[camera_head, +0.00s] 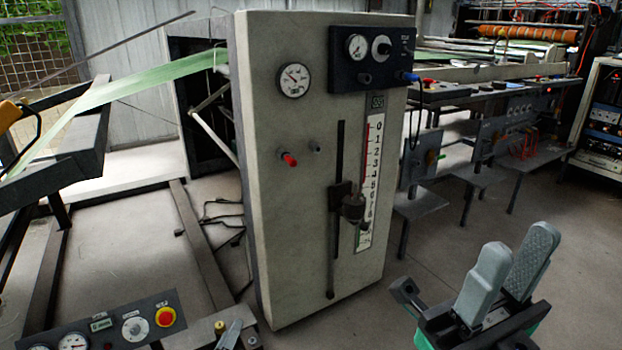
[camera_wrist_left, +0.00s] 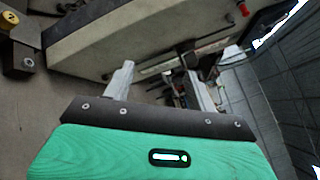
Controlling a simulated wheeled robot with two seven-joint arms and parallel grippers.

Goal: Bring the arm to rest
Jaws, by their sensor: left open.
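A green web (camera_head: 150,80) runs over a dark frame at left. Machinery benches (camera_head: 480,90) stand behind. Grey floor (camera_head: 420,250) is open right of the cabinet.

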